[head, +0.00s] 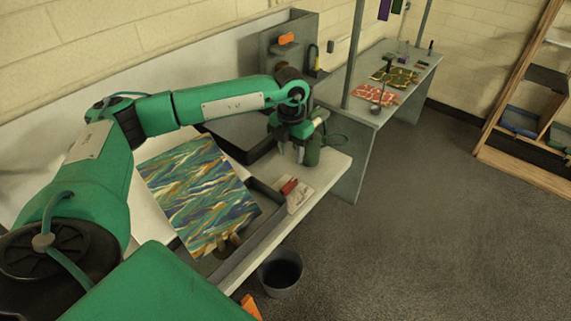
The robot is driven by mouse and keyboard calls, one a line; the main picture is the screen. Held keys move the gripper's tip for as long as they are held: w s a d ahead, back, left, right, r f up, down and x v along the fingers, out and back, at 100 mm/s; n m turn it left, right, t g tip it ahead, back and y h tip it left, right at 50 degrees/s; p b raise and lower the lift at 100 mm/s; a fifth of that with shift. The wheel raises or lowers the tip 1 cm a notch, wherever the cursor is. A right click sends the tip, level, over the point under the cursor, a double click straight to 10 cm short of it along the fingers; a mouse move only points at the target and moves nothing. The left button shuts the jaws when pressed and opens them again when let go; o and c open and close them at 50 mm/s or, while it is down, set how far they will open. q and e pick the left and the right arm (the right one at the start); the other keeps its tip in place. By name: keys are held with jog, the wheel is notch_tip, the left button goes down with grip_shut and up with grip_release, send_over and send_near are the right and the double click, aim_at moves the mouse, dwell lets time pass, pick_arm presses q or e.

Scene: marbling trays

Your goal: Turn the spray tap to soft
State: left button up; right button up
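The spray tap seems to be the orange lever (286,39) on the grey panel (272,68) at the back of the bench. It lies roughly level, and no setting marks can be read. A dark hose or nozzle (313,57) hangs on the panel's right side. My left gripper (291,155) points down over the bench, in front of and below the lever, well apart from it. Its fingers look parted with nothing between them. My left forearm and wrist hide the panel's lower part. My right gripper is out of view.
A marbled sheet (200,195) lies at the bench's left, by a dark tray (238,135). A red-topped block (290,188) sits near the front edge. A bucket (280,273) stands on the floor. A post (355,55) rises right of the panel.

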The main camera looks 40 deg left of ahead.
pick_arm(q)
jog(key=a, duration=0.1)
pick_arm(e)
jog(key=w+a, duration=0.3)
pick_arm(q)
jog(key=p, duration=0.3)
send_over(289, 184)
notch_tip(289, 184, down, 6)
jog(key=shift+r, duration=0.2)
notch_tip(289, 184, down, 2)
jog(key=shift+a, duration=0.1)
notch_tip(289, 184, down, 4)
jog(key=shift+r+p, duration=0.15)
jog(key=shift+p, duration=0.45)
jog(key=shift+f, duration=0.75)
jog(key=shift+r, duration=0.1)
jog(key=c, duration=0.6)
grip_shut()
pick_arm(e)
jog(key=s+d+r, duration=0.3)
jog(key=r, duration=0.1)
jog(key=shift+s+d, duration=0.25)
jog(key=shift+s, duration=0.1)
